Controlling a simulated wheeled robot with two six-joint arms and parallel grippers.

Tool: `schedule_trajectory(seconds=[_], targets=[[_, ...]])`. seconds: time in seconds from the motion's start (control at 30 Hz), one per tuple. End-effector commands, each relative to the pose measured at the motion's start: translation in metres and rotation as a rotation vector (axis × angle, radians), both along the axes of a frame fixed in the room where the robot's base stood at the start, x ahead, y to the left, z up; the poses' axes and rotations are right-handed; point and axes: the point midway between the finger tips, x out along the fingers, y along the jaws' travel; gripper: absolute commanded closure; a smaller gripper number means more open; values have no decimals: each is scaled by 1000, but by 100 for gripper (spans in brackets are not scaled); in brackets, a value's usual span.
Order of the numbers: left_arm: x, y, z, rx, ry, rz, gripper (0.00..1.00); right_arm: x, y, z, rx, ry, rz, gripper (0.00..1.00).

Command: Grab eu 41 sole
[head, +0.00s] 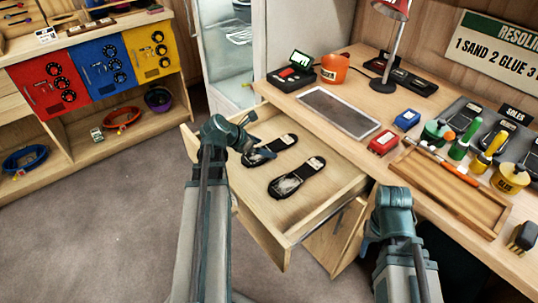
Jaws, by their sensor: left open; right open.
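Two black soles with pale labels lie flat in an open wooden drawer (262,207). One sole (270,149) is further back and the other sole (297,178) is nearer the front right. Their size marks are too small to read. My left gripper (250,131) is open at the near-left end of the back sole, over the drawer; I cannot tell if it touches. My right gripper (368,236) is open and empty by the drawer's right front corner. More dark soles lie on a grey mat (457,109) beside a "SOLES" sign (515,115) on the desk.
A shelf with coloured boxes (97,63) stands at left. The floor (100,230) at left is clear.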

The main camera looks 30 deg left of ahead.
Motion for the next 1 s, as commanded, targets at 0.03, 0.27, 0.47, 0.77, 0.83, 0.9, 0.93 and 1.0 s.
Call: schedule_trajectory(seconds=[0.03,0.27,0.47,0.77,0.83,0.9,0.93,1.0], targets=[[5,-2,-10,0,0,-1,0,0,0,-9,0,0,0,50],[8,-4,-9,0,0,1,0,0,0,-9,0,0,0,50],[8,-4,-9,1,0,1,27,0,0,-9,0,0,0,50],[8,-4,-9,0,0,0,81,0,0,-9,0,0,0,50],[8,-4,-9,0,0,0,94,0,0,-9,0,0,0,50],[8,-4,-9,0,0,0,98,0,0,-9,0,0,0,50],[8,-4,-9,0,0,0,98,0,0,-9,0,0,0,50],[8,-4,-9,0,0,0,98,0,0,-9,0,0,0,50]])
